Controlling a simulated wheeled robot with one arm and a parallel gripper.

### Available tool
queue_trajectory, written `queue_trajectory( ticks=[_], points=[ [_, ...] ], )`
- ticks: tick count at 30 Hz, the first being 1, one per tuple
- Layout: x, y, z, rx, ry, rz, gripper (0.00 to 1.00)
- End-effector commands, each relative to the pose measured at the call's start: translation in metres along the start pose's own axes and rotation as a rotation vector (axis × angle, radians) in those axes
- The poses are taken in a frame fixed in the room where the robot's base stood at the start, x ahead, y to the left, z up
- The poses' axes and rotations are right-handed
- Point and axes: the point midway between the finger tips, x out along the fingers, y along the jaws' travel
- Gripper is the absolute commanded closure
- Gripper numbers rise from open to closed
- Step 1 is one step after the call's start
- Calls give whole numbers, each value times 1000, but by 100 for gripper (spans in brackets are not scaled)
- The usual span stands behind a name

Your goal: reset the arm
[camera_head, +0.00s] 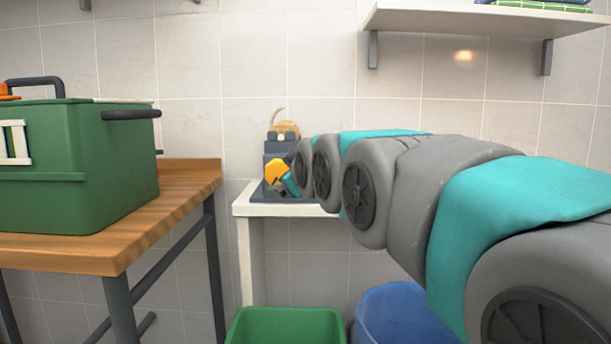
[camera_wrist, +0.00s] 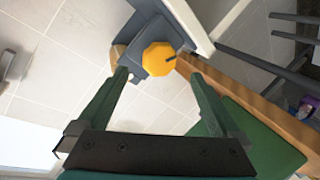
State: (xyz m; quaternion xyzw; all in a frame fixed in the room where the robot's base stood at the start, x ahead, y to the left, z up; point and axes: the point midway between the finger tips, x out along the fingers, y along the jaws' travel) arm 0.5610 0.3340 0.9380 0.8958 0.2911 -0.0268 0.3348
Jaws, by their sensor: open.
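My gripper (camera_wrist: 158,76) shows in the wrist view with its two green fingers spread apart. No object is between the fingertips. A yellow eight-sided piece (camera_wrist: 159,58) on a dark grey part lies beyond the tips; I cannot tell the distance. In the head view my arm, grey with teal bands, reaches from the lower right toward the back wall. A dark grey and yellow device (camera_head: 282,140) stands near the arm's far end, on a white table (camera_head: 300,210).
A green box (camera_head: 85,165) with dark handles stands on a wooden table (camera_head: 150,225) at left. A green bin (camera_head: 285,327) and a blue bin (camera_head: 392,315) stand below the white table. A white shelf (camera_head: 480,20) hangs at upper right, above my arm.

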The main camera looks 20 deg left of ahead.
Motion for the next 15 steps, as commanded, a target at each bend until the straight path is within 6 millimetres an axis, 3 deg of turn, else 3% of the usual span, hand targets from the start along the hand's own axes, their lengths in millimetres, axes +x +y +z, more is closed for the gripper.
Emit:
queue_trajectory(
  ticks=[6,9,11,15],
  points=[
    [0,0,1,0,-2,-1,0],
    [-1,1,10,12,-25,-5,0],
    [-4,1,28,32,-66,-14,0],
    [-23,-2,101,128,-240,-49,0]
  ],
)
